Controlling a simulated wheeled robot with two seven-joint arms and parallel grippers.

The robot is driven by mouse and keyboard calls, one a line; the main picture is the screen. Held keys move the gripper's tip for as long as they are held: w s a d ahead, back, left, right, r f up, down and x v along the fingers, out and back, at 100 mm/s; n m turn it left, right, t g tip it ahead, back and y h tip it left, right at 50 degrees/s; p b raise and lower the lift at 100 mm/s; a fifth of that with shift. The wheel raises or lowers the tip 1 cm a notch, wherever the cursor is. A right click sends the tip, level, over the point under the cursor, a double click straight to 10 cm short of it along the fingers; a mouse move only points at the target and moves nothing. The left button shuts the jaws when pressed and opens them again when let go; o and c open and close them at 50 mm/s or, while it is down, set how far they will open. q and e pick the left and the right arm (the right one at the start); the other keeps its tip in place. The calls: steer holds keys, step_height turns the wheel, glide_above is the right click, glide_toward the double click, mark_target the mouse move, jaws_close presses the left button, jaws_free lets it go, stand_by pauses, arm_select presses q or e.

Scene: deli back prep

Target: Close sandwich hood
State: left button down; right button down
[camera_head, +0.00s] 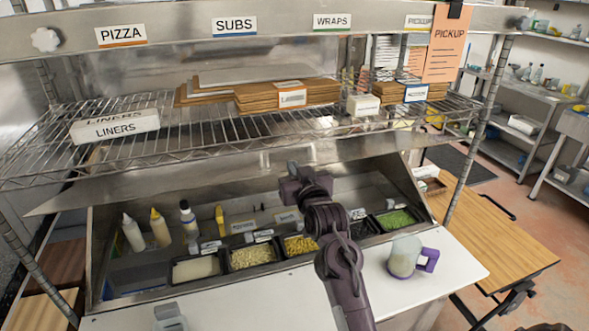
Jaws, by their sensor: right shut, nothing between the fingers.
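The sandwich hood (205,176) is a shiny metal lid, raised over the prep counter below the wire shelf. Its pale handle (264,158) shows near the middle, just above my right gripper. My right gripper (291,170) is shut and empty, in front of the hood; I cannot tell whether it touches it. My right arm reaches up from the bottom centre and hides part of the counter. The well under the hood is open, with food pans (250,257) and several bottles (160,228) showing. My left gripper is not clearly in view.
A wire shelf (200,143) with cardboard stacks and a liners box (115,126) hangs above. A clear jug with a purple handle (404,257) stands on the white board (455,262) at right.

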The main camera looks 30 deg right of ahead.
step_height(320, 180, down, 24)
steer(key=s+t+h+b, duration=0.1)
steer(key=t+b, duration=0.4)
steer(key=b, duration=2.3)
steer(key=shift+s+a+t, duration=0.3)
steer(key=shift+s+a, duration=0.05)
steer(key=shift+s, duration=0.5)
